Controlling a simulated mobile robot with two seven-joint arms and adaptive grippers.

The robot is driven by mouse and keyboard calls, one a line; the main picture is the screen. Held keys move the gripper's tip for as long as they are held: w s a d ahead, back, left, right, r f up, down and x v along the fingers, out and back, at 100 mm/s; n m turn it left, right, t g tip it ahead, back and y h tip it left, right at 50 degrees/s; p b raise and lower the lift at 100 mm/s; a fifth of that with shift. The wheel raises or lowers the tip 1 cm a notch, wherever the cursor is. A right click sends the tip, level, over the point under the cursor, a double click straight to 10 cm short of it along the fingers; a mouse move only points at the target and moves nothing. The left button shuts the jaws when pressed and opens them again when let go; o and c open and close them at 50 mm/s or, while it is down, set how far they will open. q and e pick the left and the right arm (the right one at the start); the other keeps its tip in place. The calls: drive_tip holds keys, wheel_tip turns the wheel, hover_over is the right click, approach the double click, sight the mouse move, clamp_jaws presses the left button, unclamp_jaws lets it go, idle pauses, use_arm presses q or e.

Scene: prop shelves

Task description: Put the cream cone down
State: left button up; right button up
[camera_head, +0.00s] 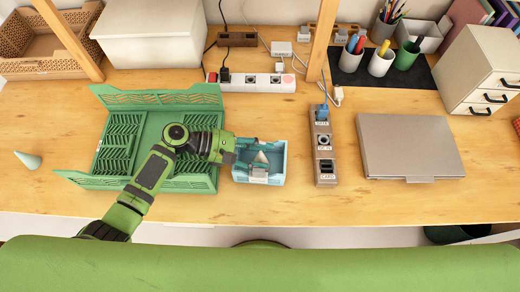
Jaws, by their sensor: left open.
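The cream cone (261,158) shows as a small pale triangle inside the light blue bin (272,178). Part of it is hidden by my left gripper, and I cannot tell if it touches the bin's floor. My left gripper (255,156) is open, over the left part of the blue bin, with its fingers around or close beside the cone. My right gripper is not in view.
A green crate (200,184) lies under my left arm. A pale green cone (28,160) stands at the far left. Right of the bin are a socket strip (323,152) and a closed laptop (410,146). A power strip (250,83) lies behind.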

use_arm(q)
drive_tip(key=b+v, duration=0.3)
drive_tip(key=v, duration=0.9)
drive_tip(key=shift+r, duration=0.45)
drive_tip(key=shift+r, duration=0.1)
